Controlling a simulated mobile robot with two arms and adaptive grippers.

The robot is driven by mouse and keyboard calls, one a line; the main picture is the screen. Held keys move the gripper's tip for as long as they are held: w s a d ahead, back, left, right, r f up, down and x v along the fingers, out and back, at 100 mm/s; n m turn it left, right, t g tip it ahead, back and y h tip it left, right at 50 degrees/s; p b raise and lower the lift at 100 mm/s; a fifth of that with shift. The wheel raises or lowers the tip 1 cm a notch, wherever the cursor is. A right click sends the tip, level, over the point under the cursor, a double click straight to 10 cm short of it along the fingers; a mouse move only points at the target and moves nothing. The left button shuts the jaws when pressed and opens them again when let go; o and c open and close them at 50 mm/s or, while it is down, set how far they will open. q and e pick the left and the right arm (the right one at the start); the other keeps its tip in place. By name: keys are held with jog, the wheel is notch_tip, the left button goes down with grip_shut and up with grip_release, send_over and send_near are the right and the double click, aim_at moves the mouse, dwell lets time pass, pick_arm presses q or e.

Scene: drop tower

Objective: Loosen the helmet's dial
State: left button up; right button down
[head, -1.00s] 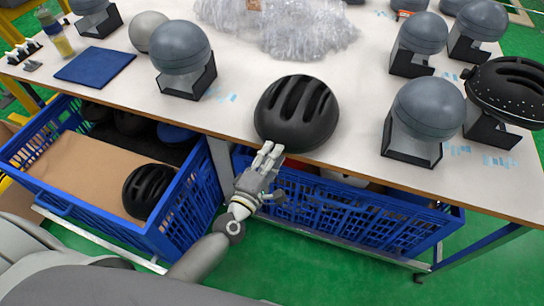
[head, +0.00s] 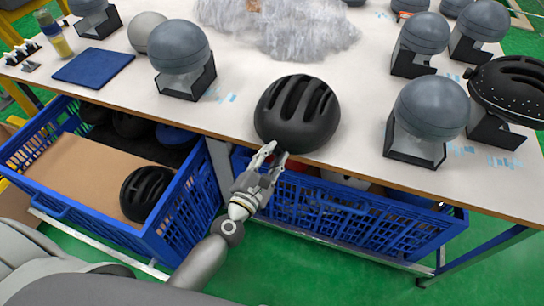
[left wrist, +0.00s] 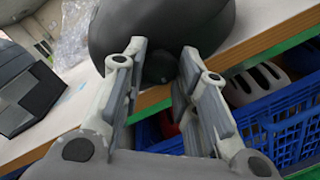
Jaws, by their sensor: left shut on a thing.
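The black vented helmet (head: 297,113) sits on the front edge of the white table. In the left wrist view its dark shell (left wrist: 155,22) fills the top. My left gripper (head: 273,155) is at the helmet's near edge, just off the table edge. In the left wrist view its two fingers (left wrist: 164,60) stand either side of a small dark knob, which looks like the dial (left wrist: 158,70), under the shell. The gripper is shut on it; the finger contact is partly hidden. My right gripper is not in view.
Blue crates (head: 345,225) stand below the table, the left one (head: 60,208) holding another black helmet (head: 146,193). Grey headforms on black stands (head: 427,108) are at right and left (head: 181,46). A blue mat (head: 93,66) lies at left.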

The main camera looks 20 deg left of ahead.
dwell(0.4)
pick_arm(q)
jog(key=o, duration=1.1)
jog(key=shift+c, duration=0.2)
jog(key=shift+s, duration=0.15)
jog(key=s+a, duration=0.1)
jog(key=s, duration=1)
jog(key=shift+s+a, duration=0.3)
